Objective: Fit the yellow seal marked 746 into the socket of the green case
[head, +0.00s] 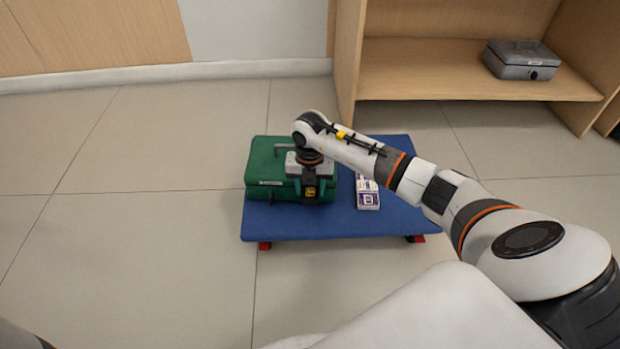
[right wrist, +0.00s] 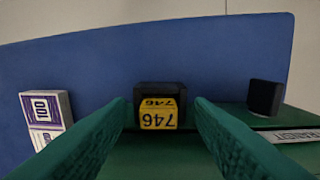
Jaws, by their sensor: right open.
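The green case (head: 265,170) lies on the left part of a blue platform, its handle side partly hidden by my arm. The yellow seal (right wrist: 158,117), marked 746, sits in a black block (right wrist: 160,88) at the case's edge in the right wrist view. It also shows as a small yellow patch in the head view (head: 311,193). My right gripper (head: 311,187) points down over that edge. Its two fingers (right wrist: 162,108) are open, one on each side of the seal, with a visible gap to it. My left gripper is out of view.
The blue platform (head: 370,222) stands on the tiled floor. A second black block (right wrist: 265,97) is at the case's edge. A grey metal box (head: 522,60) sits on the shelf behind.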

